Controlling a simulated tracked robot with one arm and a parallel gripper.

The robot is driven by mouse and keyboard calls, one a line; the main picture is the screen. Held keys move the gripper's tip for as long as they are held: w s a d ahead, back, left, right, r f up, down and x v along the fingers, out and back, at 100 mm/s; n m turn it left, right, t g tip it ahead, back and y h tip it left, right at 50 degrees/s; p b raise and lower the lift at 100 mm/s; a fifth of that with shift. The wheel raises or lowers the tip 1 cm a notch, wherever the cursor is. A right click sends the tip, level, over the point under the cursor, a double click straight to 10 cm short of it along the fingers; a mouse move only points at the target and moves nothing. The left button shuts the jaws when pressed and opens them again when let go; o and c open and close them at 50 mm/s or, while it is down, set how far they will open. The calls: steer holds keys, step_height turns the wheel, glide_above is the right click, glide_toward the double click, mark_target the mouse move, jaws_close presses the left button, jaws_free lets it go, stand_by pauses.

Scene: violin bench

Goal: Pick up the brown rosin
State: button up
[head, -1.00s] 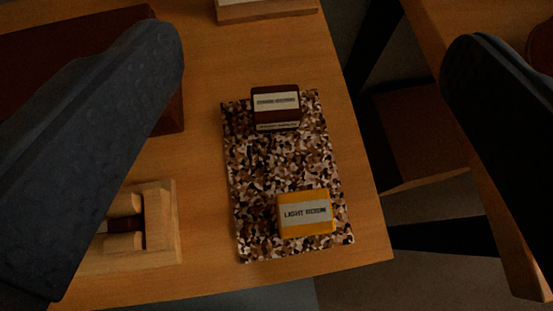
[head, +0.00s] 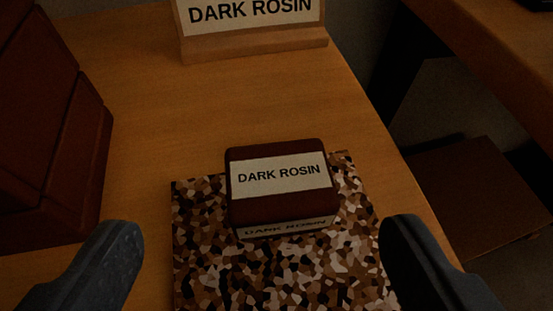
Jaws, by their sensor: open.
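The brown rosin (head: 280,208) is a dark brown block with a white label reading "DARK ROSIN" on its top and front. It sits on the far part of a speckled brown, black and cream mat (head: 330,270). My gripper (head: 262,248) is open, with one dark finger at the lower left and the other at the lower right. The rosin appears between and beyond the fingertips, and neither finger touches it. The near part of the mat is cut off by the picture's bottom edge.
A wooden stand with a "DARK ROSIN" sign (head: 255,45) stands behind on the bench (head: 145,120). A large dark red-brown case (head: 55,140) is at the left. The bench edge runs down the right, with a gap to another wooden surface (head: 495,60).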

mark_target(279, 200)
steer(key=shift+x, duration=0.95)
steer(key=shift+d+f+b+x, duration=0.2)
steer(key=shift+b+x, duration=0.15)
steer(key=shift+x, duration=0.95)
steer(key=shift+d+f+b+x, duration=0.1)
steer(key=shift+d+b+x, duration=0.2)
steer(key=shift+x, duration=1)
steer(key=shift+s+a, duration=0.1)
steer(key=shift+s, duration=0.05)
steer(key=c, duration=1.2)
